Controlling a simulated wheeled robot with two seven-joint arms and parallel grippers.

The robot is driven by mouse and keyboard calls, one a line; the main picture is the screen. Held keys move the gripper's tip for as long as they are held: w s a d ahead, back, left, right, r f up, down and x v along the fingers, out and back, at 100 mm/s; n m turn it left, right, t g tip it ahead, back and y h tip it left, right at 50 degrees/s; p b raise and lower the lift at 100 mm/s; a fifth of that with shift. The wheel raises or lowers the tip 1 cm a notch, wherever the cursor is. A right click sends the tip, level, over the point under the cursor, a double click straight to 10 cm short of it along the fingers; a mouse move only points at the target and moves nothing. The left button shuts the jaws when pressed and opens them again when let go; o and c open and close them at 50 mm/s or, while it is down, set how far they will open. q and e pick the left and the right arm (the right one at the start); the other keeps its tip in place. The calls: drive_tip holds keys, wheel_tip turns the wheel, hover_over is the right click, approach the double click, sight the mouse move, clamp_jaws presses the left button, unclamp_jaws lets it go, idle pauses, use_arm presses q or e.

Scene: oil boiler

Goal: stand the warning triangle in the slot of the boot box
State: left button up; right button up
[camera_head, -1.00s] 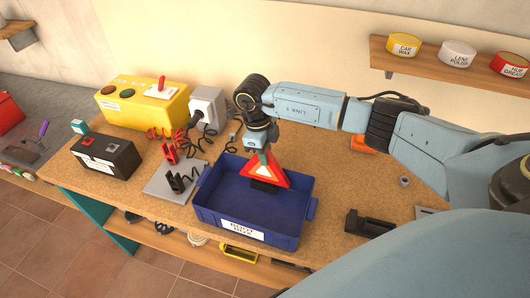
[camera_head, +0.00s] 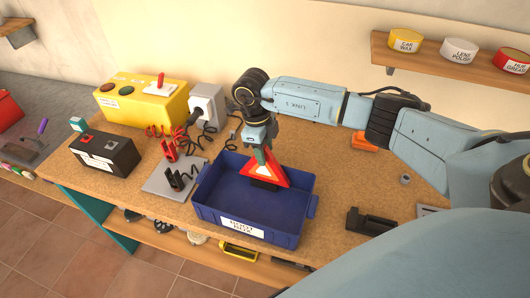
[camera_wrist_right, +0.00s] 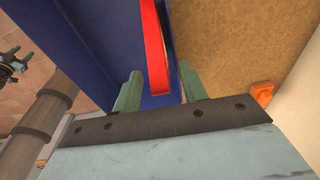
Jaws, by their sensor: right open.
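The red warning triangle (camera_head: 280,176) stands upright in the blue boot box (camera_head: 225,216), near its back wall. My right gripper (camera_head: 265,158) is at the triangle's top. In the right wrist view the gripper (camera_wrist_right: 160,92) is open, with one finger on each side of the triangle's red edge (camera_wrist_right: 154,50). There is a gap beside the left finger. My left gripper is absent from the head view; a dark part with grey-green tips at the wrist view's left edge may be it.
A grey plate (camera_head: 168,182) with red and black clamps lies left of the box. A black battery (camera_head: 105,154) and a yellow switch box (camera_head: 145,103) stand further left. A black holder (camera_head: 368,222) and an orange item (camera_head: 365,141) lie to the right.

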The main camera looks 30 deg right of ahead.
wheel_tip(320, 180, up, 12)
drive_tip(key=w+a+b, duration=0.1)
drive_tip(key=shift+w, duration=0.2)
drive_tip(key=shift+a, duration=0.1)
idle(0.5)
